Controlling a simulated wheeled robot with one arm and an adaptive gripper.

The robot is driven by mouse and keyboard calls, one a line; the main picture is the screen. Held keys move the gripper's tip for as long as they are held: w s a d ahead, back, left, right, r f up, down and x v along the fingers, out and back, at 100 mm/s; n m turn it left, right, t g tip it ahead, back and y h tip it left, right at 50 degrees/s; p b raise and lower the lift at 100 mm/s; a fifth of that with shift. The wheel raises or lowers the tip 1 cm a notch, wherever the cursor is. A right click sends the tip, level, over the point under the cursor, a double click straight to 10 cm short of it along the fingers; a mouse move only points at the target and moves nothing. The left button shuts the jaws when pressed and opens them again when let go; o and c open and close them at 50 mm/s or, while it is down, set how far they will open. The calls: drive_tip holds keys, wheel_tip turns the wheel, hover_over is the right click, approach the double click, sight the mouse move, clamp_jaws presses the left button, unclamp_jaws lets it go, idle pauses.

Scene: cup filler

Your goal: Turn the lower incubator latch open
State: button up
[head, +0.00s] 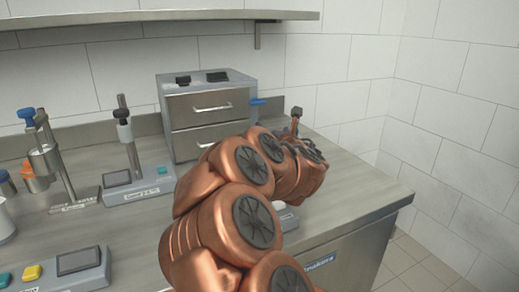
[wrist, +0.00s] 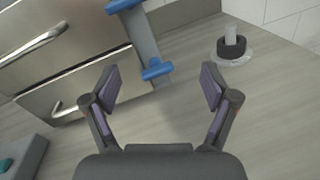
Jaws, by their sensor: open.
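The incubator (head: 205,112) is a steel cabinet with two drawer fronts, standing on the counter against the back wall. In the wrist view its fronts and bar handles (wrist: 40,45) fill the upper left. The lower blue latch (wrist: 157,70) is on its right edge, below the upper blue latch (wrist: 122,5). The upper latch also shows in the head view (head: 258,101); my arm hides the lower one there. My gripper (wrist: 159,78) is open and empty. The lower latch appears between its fingertips in the wrist picture; how far ahead it lies, I cannot tell.
A black and white round object on a clear base (wrist: 232,46) stands on the counter to the right of the latches. A stand with a grey base (head: 138,185) is left of the incubator. The counter right of the incubator is otherwise mostly clear.

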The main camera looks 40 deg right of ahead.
drive_tip(key=f+n+y+b, duration=0.1)
drive_tip(key=f+n, duration=0.1)
drive_tip(key=f+n+t+y, duration=0.1)
drive_tip(key=f+n, duration=0.1)
drive_tip(key=shift+w+f+b, duration=0.2)
drive_tip(key=shift+b, duration=0.2)
drive_tip(key=shift+w+a+f+n+y, duration=0.2)
drive_tip(key=shift+n+y, duration=0.2)
drive_tip(key=shift+n, duration=0.2)
drive_tip(key=shift+x, duration=3.8)
drive_tip(key=shift+r, duration=0.2)
drive_tip(key=shift+s, duration=0.1)
drive_tip(key=c, duration=1.2)
